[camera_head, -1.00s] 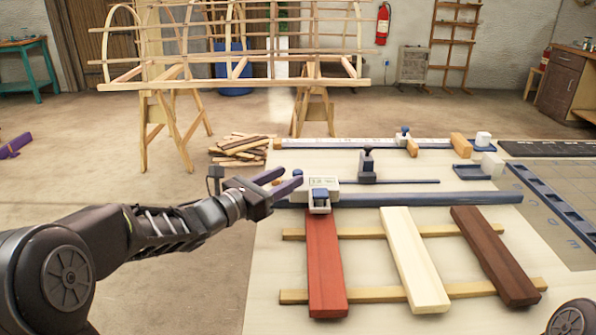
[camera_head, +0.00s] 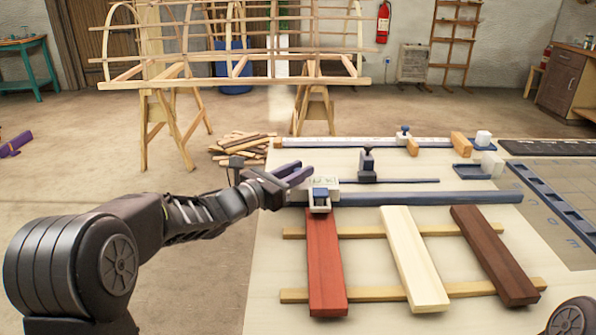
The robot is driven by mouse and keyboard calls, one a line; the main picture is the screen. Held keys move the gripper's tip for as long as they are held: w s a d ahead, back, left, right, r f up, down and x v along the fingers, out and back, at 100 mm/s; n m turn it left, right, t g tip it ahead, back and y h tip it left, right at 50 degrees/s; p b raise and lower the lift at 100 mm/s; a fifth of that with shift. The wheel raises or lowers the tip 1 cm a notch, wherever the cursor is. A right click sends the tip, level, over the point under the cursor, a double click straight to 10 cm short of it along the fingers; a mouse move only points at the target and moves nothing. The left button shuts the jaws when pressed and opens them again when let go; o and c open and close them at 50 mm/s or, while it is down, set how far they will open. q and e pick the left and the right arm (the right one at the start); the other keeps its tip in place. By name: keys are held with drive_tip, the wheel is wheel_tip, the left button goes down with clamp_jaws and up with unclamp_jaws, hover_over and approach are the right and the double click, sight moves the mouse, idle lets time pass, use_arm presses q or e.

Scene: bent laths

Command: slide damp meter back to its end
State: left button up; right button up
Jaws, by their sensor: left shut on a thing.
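The damp meter (camera_head: 327,185), a pale box with a small display, sits towards the left end of the long blue rail (camera_head: 430,198), behind the red lath. A pale clamp-like piece with a blue top (camera_head: 320,197) stands in front of it, by the lath's far end. My left gripper (camera_head: 305,175) reaches in from the left, its purple fingers shut on the left side of the meter. The exact contact is too small to see. The red lath (camera_head: 324,260), cream lath (camera_head: 413,260) and dark brown lath (camera_head: 493,255) lie across two wooden strips.
A dark post (camera_head: 367,165) stands behind the rail, beside a thin dark rod. Farther back lies a long ruler-like bar (camera_head: 340,143) with a wooden block (camera_head: 461,145).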

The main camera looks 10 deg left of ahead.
use_arm(q)
clamp_jaws()
idle(0.6)
idle(0.4)
